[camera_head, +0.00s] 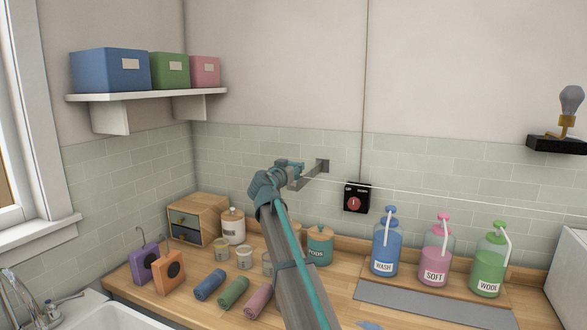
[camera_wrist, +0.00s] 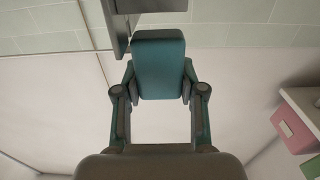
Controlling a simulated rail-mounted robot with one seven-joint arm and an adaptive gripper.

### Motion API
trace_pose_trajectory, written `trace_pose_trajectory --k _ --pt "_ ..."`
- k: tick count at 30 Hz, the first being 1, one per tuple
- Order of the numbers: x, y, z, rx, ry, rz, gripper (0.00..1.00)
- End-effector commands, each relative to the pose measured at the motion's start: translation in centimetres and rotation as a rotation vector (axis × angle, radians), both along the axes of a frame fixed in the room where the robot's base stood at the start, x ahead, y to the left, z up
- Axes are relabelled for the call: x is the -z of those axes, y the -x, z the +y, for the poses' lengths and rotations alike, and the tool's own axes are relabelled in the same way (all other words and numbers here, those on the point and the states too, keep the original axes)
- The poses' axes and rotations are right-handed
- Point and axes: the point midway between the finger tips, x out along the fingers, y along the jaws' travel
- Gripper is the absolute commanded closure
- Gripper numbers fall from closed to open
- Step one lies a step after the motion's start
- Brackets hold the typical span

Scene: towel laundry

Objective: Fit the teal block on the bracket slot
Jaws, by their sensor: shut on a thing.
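My gripper (camera_wrist: 160,88) is shut on the teal block (camera_wrist: 158,52), which sits between its two fingers in the wrist view. In the head view my gripper (camera_head: 287,170) is up at the tiled back wall, with the teal block mostly hidden or too small to make out. The grey metal bracket (camera_head: 322,167) is fixed to the wall just right of my gripper. Part of the bracket (camera_wrist: 117,22) shows at the top of the wrist view, close beside the block's upper left edge. The slot is not clearly visible, and I cannot tell whether block and bracket touch.
A thin line runs right from the bracket along the wall. A black box with a red dial (camera_head: 356,198) hangs below it. A shelf (camera_head: 145,96) holds boxes at left.

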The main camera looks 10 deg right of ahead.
Motion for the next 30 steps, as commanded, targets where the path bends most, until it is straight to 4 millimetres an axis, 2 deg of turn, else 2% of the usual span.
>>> trace_pose_trajectory --k 30 --pt "0.73 -0.04 0.04 -0.001 0.000 0.000 0.94"
